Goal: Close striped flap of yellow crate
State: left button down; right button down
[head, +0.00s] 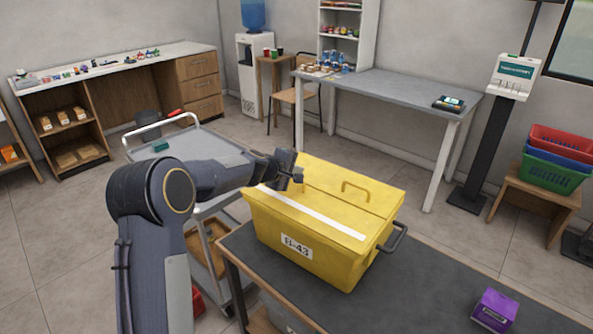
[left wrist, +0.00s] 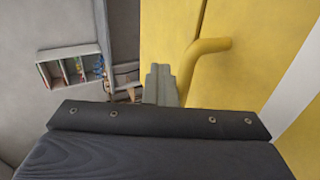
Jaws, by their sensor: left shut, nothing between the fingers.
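The yellow crate (head: 325,262), labelled B-43, stands on the dark table. Its striped flap (head: 300,203), with a white stripe, appears to lie down over the front half of the top. The other flap, with a yellow handle (head: 357,187), covers the back half. My left gripper (head: 284,172) is shut and empty at the crate's top left side. In the left wrist view the finger (left wrist: 160,85) is close to a yellow handle (left wrist: 205,47), with the white stripe (left wrist: 300,75) at right. Contact cannot be told. My right gripper is out of view.
The dark table (head: 425,290) has free room right of the crate, with a purple box (head: 495,311) near its edge. A grey cart (head: 205,150) stands behind my left arm. A grey-topped table (head: 400,92) is behind the crate.

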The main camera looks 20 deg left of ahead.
pick_arm(q)
jog(key=shift+s+a+f, duration=0.1)
jog(key=shift+s+f, duration=0.05)
jog(key=shift+f, duration=0.5)
jog(key=shift+s+f, duration=0.15)
jog(key=shift+f, duration=0.45)
jog(key=r+p, duration=0.1)
jog(key=r, duration=0.1)
jog(key=r+p, duration=0.1)
jog(key=r, duration=0.1)
jog(key=r+p, duration=0.2)
jog(key=r, duration=0.1)
jog(key=shift+w+a, duration=0.15)
jog(key=shift+w, duration=0.15)
notch_tip(320, 180, up, 8)
jog(key=p, duration=0.1)
jog(key=s+r+m+g+h, duration=0.1)
jog(key=s+r+m, duration=0.25)
jog(key=s, duration=0.95)
jog(key=s+d+f+m+g, duration=0.1)
jog(key=s+d+f+m, duration=0.1)
jog(key=s, duration=0.9)
jog(key=s+d+f+m+g, duration=0.2)
jog(key=s+f+m, duration=0.2)
jog(key=s, duration=0.8)
jog(key=s+d+f+m+g, duration=0.1)
jog(key=s+d+f+m, duration=0.2)
jog(key=s, duration=0.9)
jog(key=shift+f+g+y, duration=0.4)
jog(key=shift+f, duration=0.4)
